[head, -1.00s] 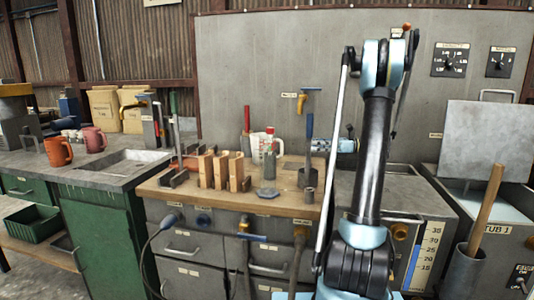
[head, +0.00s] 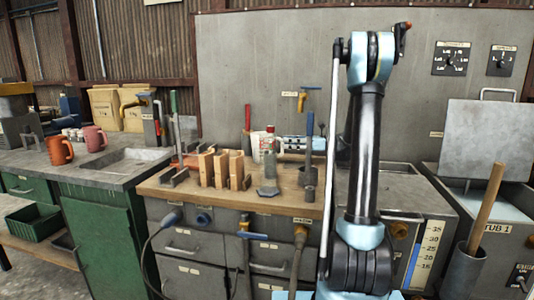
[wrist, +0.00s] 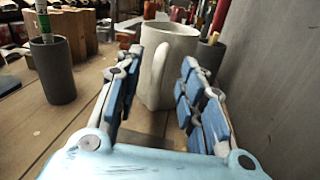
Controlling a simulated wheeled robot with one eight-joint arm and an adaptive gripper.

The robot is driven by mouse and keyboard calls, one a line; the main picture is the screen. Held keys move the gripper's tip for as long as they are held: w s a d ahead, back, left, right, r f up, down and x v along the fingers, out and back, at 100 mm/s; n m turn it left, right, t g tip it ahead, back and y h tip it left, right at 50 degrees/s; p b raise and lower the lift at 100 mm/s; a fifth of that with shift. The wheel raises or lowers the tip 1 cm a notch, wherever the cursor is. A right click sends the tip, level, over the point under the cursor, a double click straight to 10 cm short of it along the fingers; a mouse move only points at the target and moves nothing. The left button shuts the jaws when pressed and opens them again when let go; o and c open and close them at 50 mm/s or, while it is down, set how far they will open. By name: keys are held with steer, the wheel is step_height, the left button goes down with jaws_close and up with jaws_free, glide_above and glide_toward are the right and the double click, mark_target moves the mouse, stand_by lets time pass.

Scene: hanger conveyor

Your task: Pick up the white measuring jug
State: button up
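The white measuring jug (wrist: 178,55) stands upright on the wooden bench top in the wrist view, its handle facing my gripper. In the head view the jug (head: 255,142) is small and partly hidden behind wooden blocks and a bottle. My gripper (wrist: 160,66) is open, with its blue-padded fingers to the left and right of the jug's handle. I cannot tell whether a finger touches the jug. In the head view my gripper (head: 298,143) is small, just right of the jug, behind a blue-handled tool.
A dark cup with a green-capped tool (wrist: 57,70) stands left of my gripper. Wooden blocks (wrist: 78,30) are behind it. A grey wall (wrist: 270,70) closes the right side. Bare bench top (wrist: 60,135) lies on the left. Orange (head: 60,151) and pink mugs (head: 94,139) stand far left.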

mark_target(281, 141)
steer(key=a, duration=0.3)
steer(key=shift+a+r, duration=0.15)
steer(key=shift+a, duration=0.1)
steer(key=shift+c, duration=0.5)
jaws_close()
